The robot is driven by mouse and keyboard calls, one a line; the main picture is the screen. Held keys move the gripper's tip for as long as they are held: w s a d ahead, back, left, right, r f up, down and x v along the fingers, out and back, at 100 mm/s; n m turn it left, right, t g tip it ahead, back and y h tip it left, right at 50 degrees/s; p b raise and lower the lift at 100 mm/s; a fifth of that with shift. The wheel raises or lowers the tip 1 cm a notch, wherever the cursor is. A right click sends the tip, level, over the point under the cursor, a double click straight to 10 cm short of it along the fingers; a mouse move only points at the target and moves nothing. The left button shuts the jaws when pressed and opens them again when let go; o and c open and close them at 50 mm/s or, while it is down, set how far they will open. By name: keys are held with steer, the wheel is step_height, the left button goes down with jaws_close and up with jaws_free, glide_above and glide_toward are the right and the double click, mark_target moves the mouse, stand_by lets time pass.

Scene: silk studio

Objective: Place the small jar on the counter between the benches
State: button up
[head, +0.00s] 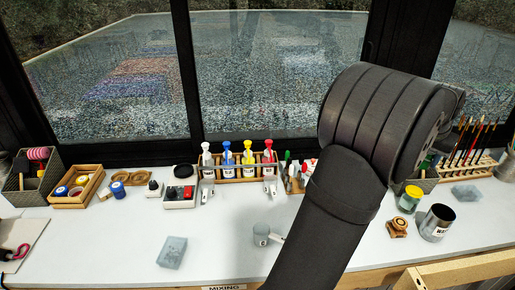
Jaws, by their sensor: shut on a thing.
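The white counter (120,245) runs across the view below the window, with a label reading "MIXING" on its front edge. My dark arm rises from the bottom centre to a thick ribbed joint at the right. My gripper does not show in the head view, so neither its fingers nor anything in them can be seen. I cannot tell which thing is the task's small jar. A small grey cup-like vessel (261,235) stands on the counter just left of my arm. A small glass jar with yellow in it (409,199) stands to the right of my arm.
A tin marked "WAX" (437,223) stands at the right near a wooden frame (460,270). A bottle rack (238,178) lines the back. A wooden tray (78,188) stands at left, and a pale block (172,252) lies in front. The counter's front left-centre is mostly clear.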

steer(key=w+a+n+t+y, duration=0.15)
steer(key=w+a+n, duration=0.55)
steer(key=w+a, duration=1.75)
steer(key=w+a+n+y, duration=0.1)
steer(key=w+a+n, duration=0.15)
steer(key=a, duration=1.45)
steer(key=w+a+n+y, duration=0.2)
steer(key=a+n, duration=0.1)
steer(key=a, duration=1.3)
steer(key=n+g+y, duration=0.2)
steer(key=n+y, duration=0.1)
steer(key=n, duration=0.6)
glide_above(62, 219)
steer(key=d, duration=0.2)
steer(key=f, duration=1.2)
steer(key=s+f, duration=0.1)
steer(key=f, duration=0.5)
steer(key=shift+a+f, duration=0.1)
steer(key=shift+a, duration=0.05)
steer(key=shift+a+f, duration=0.2)
steer(key=shift+f, duration=1.9)
steer(key=shift+f, duration=0.1)
